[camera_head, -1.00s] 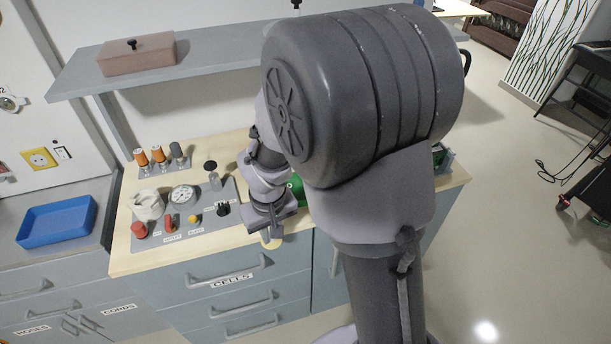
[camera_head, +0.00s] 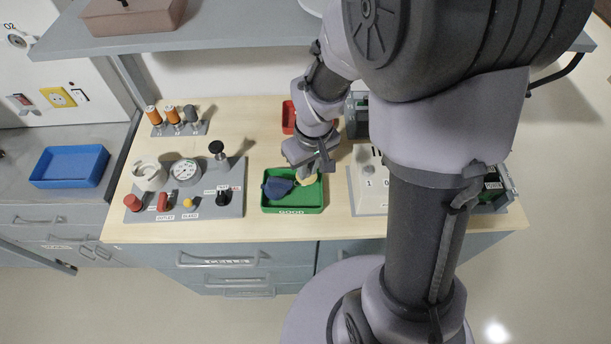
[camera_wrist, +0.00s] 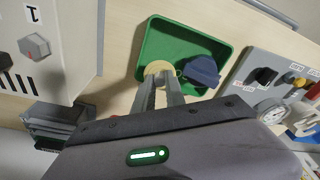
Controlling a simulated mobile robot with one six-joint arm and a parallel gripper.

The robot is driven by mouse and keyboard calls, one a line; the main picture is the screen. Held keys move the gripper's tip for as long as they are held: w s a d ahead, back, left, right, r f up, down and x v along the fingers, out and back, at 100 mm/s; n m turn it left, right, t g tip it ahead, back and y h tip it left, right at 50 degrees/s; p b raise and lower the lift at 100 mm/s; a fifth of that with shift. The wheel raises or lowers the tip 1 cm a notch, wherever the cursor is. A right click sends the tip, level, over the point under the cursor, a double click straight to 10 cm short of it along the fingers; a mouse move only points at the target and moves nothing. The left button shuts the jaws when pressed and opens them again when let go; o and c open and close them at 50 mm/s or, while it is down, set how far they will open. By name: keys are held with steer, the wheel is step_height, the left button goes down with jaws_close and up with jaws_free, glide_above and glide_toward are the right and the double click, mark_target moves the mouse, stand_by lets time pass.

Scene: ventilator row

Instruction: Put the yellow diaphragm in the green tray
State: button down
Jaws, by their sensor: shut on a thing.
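The green tray (camera_head: 292,207), labelled GOOD, sits on the wooden bench top in the head view. It also shows in the wrist view (camera_wrist: 190,32). A dark blue piece (camera_head: 278,186) lies in its left part in the head view. The yellow diaphragm (camera_head: 306,180) is a pale yellow disc at my fingertips, over the tray's right part. In the wrist view the diaphragm (camera_wrist: 158,69) is between the finger ends. My gripper (camera_head: 318,172) is shut on it. I cannot tell whether the disc touches the tray floor.
A grey panel (camera_head: 237,190) with a gauge and knobs stands left of the tray. A grey-white box (camera_head: 369,197) stands close on the right. A red tray (camera_head: 288,117) lies behind. A shelf (camera_head: 250,35) overhangs the bench. A blue tray (camera_head: 70,167) is far left.

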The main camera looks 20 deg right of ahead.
mark_target(309, 172)
steer(key=shift+d+f+b, duration=0.1)
steer(key=shift+f+b, duration=0.9)
steer(key=shift+f, duration=0.95)
steer(key=c, duration=1.4)
jaws_free()
steer(key=shift+r, duration=0.1)
step_height(309, 172, up, 13)
steer(key=s+p, duration=0.1)
steer(key=p, duration=0.5)
steer(key=s+a+r+m+t, duration=0.1)
steer(key=s+r+m, duration=0.1)
steer(key=s+r, duration=0.2)
steer(key=s+a+r+m+t+y, duration=0.1)
steer(key=s+a+r+m+t, duration=0.1)
steer(key=s+r, duration=0.2)
steer(key=s+a+r+m+t, duration=0.1)
steer(key=s+a+r+m, duration=0.1)
steer(key=s+r, duration=0.2)
steer(key=shift+s+a+r+m+y, duration=0.1)
steer(key=shift+r+m+y, duration=0.1)
steer(key=shift+r, duration=0.4)
steer(key=shift+s+a+r+m+y, duration=0.1)
steer(key=shift+r+y, duration=0.1)
steer(key=shift+r, duration=0.4)
